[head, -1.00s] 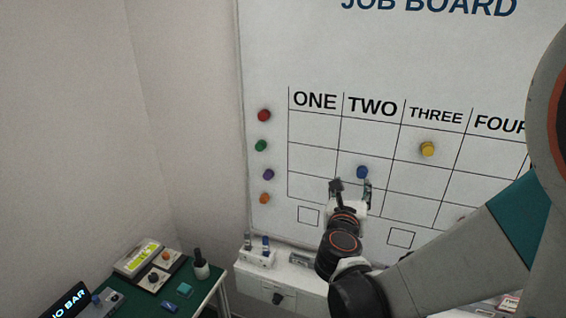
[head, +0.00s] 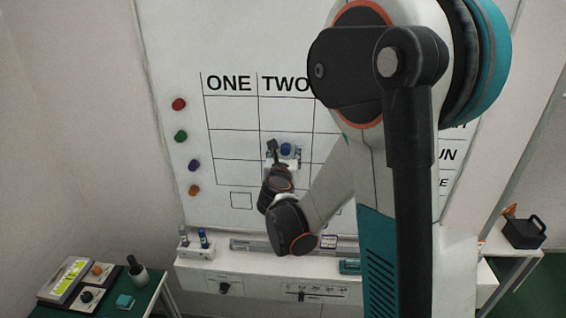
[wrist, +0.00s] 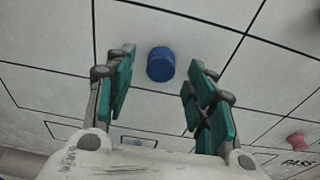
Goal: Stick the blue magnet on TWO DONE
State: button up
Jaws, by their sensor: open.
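The blue magnet (head: 286,150) is on the white job board, under the heading TWO (head: 284,85), in what looks like the middle row of the grid. My gripper (head: 283,154) is open at the magnet. In the wrist view the blue magnet (wrist: 160,65) shows between the two teal-padded fingers (wrist: 162,78), with a gap on each side, still against the board. The row labels at the right edge are mostly hidden by my arm; only letter ends such as "UN" and "E" show. The DONE label cannot be read in full.
Red (head: 179,104), green (head: 181,136), purple (head: 193,165) and orange (head: 194,190) magnets line the board's left side. A ledge (head: 222,266) with pens runs below. A green table (head: 118,300) stands lower left. A pink piece (wrist: 298,141) is near "PASS".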

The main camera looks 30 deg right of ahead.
jog(key=shift+w+d+f, duration=0.1)
jog(key=shift+w+d, duration=0.25)
jog(key=shift+w, duration=0.2)
jog(key=c, duration=1.1)
jog(key=shift+s+a, duration=0.15)
jog(key=shift+s, duration=0.05)
jog(key=shift+s+a, duration=0.4)
jog(key=shift+s, duration=0.2)
jog(key=shift+s+a, duration=0.3)
jog(key=shift+s, duration=0.2)
jog(key=shift+f+b+v, duration=0.15)
jog(key=shift+b+v, duration=0.05)
jog(key=shift+v, duration=0.8)
jog(key=shift+f+b+v, duration=0.15)
jog(key=shift+b+v, duration=0.05)
jog(key=shift+v, duration=0.75)
jog(key=shift+f+b+v, duration=0.2)
jog(key=shift+v, duration=0.8)
jog(key=shift+a, duration=0.1)
